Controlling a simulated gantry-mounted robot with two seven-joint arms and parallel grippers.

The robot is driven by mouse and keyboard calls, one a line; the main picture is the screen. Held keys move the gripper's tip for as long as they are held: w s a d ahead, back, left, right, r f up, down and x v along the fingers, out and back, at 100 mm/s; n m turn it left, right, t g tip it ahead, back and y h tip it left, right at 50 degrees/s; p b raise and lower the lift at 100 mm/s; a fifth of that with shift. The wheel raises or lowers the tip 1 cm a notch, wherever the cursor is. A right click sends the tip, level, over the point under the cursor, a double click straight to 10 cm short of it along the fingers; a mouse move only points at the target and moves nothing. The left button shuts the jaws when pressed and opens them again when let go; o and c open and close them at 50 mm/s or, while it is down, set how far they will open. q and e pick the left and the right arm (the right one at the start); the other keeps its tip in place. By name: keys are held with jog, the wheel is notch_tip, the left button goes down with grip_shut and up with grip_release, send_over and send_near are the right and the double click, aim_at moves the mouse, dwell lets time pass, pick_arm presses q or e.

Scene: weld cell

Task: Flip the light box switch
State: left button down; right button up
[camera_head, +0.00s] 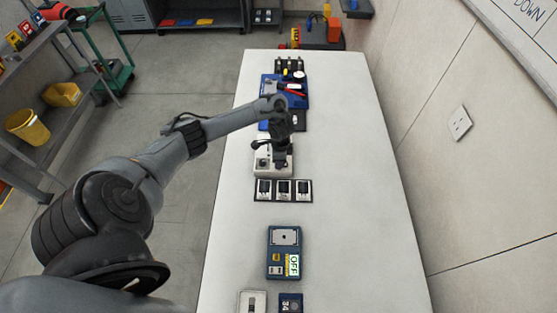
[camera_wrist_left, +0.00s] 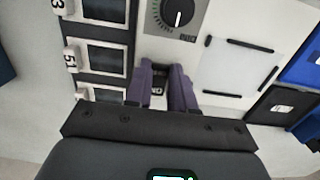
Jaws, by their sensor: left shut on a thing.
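A white box (camera_head: 277,168), which looks like the light box, sits on the long white table under my left gripper (camera_head: 276,146). In the left wrist view its white face (camera_wrist_left: 237,70) carries a black dial (camera_wrist_left: 178,12) and several short black bars. My left gripper (camera_wrist_left: 163,72) points down at this box, its two fingers closed around a small black part (camera_wrist_left: 157,74), likely the switch. A partly hidden label with white letters shows between the fingers. The switch's position cannot be told. My right gripper is out of view.
A dark strip with three modules (camera_head: 283,190) lies close beside the white box, also in the left wrist view (camera_wrist_left: 103,58). A blue box marked OFF (camera_head: 284,252) stands nearer. A blue tray (camera_head: 270,85) with tools lies beyond. Bare table lies to the right (camera_head: 360,190).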

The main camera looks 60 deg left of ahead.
aim_at(287, 164)
pick_arm(q)
jog(key=shift+w+d+r+g+y+p, duration=0.15)
jog(key=shift+w+r+g+y+p, duration=0.2)
jog(key=shift+g+p, duration=0.6)
jog(key=shift+f+g+y+p, duration=0.2)
jog(key=shift+g+y+p, duration=0.05)
jog(key=shift+y+p, duration=0.15)
jog(key=c, duration=1)
grip_release()
jog(key=shift+o, duration=0.2)
jog(key=p+v, duration=0.8)
jog(key=v, duration=0.3)
